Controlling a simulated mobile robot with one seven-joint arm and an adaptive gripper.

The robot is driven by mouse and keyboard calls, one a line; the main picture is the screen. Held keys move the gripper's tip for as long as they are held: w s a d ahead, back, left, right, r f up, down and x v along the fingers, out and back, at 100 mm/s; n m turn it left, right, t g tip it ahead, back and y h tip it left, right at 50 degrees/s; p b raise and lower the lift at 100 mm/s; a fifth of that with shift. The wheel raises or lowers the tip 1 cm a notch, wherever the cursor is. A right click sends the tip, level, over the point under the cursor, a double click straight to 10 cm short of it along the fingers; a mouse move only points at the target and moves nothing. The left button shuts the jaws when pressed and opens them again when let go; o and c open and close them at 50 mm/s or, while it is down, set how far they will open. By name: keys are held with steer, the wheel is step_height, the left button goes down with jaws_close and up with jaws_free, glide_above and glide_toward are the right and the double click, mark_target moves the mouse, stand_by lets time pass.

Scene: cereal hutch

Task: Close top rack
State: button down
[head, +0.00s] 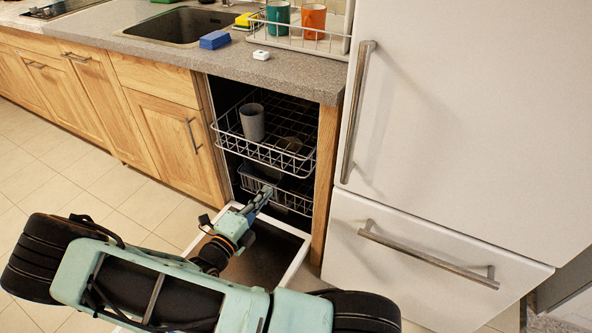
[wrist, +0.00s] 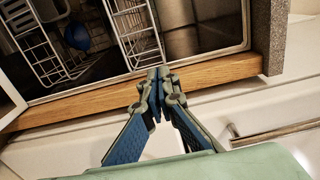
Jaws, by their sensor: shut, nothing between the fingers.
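The top rack (head: 262,152) is a white wire basket in the upper part of the open dishwasher, its front standing out a little. A grey cup (head: 252,122) stands in it. The top rack also shows in the wrist view (wrist: 137,32). My gripper (head: 266,190) is shut and empty, below the top rack's front and overlapping the lower rack (head: 292,201) in the head view. In the wrist view my gripper (wrist: 158,73) points toward the wooden side panel, near the top rack. I cannot tell whether it touches anything.
The dishwasher door (head: 262,262) is lowered under my arm. The wooden side panel (head: 326,180) and white fridge (head: 440,120) bound the right side. The counter (head: 290,75) lies above. A blue item (wrist: 76,36) sits in the lower rack. Open floor (head: 150,205) lies left.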

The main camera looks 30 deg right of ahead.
mark_target(293, 157)
steer(key=b+x, duration=0.3)
steer(key=x, duration=1)
steer(key=shift+w, duration=0.1)
steer(key=shift+w+d+r, duration=0.1)
steer(key=shift+w+d, duration=0.2)
steer(key=shift+d, duration=0.05)
steer(key=shift+w+d, duration=0.15)
steer(key=shift+d, duration=0.15)
steer(key=p+x, duration=0.1)
steer(key=x, duration=0.7)
steer(key=shift+w+d, duration=0.1)
steer(key=shift+d, duration=0.1)
steer(key=shift+w+d, duration=0.15)
steer(key=shift+d, duration=0.05)
steer(key=shift+r, duration=0.15)
steer(key=shift+w, duration=0.1)
